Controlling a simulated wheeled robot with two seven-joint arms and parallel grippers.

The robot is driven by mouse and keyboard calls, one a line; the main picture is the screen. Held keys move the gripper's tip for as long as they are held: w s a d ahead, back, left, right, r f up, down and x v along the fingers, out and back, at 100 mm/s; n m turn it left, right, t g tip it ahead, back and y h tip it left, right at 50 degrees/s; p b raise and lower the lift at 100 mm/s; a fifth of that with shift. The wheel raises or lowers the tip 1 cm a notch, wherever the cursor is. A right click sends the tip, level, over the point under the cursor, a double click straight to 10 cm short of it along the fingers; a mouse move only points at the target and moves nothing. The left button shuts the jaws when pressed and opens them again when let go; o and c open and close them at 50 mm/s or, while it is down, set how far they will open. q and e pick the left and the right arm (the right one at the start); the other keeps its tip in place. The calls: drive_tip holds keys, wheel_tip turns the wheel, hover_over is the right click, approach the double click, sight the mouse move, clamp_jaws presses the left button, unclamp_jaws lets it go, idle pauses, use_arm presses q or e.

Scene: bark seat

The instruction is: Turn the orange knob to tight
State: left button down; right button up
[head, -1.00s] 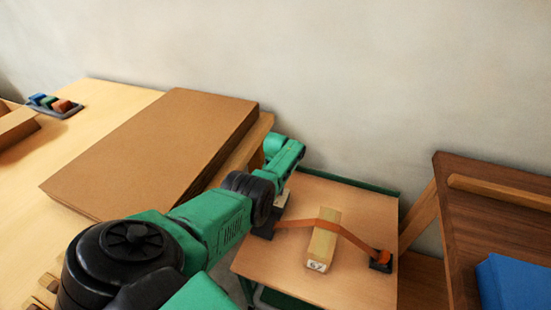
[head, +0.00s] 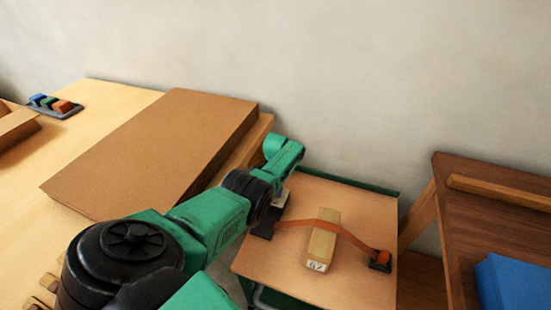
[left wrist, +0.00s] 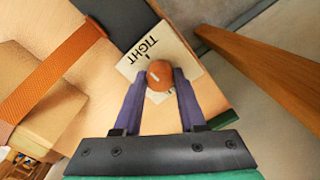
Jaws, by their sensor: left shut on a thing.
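The orange knob (left wrist: 160,78) sits on a white plate (left wrist: 186,55) in the left wrist view. The plate reads "TIGHT" beside a small dark tick. A pale mark shows on the knob's side toward my gripper, away from that tick. My left gripper (left wrist: 161,86) is shut on the knob, one purple finger on each side. In the head view the knob is hidden behind my wrist; part of the white plate (head: 282,198) shows. My right gripper is not in view.
An orange strap (head: 298,223) crosses a wooden block (head: 322,246) on the small table (head: 345,288), ending at an orange-topped dark anchor (head: 381,260). A large cardboard box (head: 150,150) lies left of my arm. A dark wooden bench (head: 490,225) with a blue object (head: 510,283) stands right.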

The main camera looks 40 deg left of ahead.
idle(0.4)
use_arm(q)
drive_tip(key=shift+c, duration=2.4)
unclamp_jaws()
drive_tip(key=shift+r, duration=0.1)
wheel_tip(320, 180, up, 7)
drive_tip(key=p, duration=0.5)
drive_tip(key=shift+f, duration=0.2)
wheel_tip(320, 180, up, 8)
drive_tip(key=p, duration=0.1)
drive_tip(key=shift+f, duration=0.1)
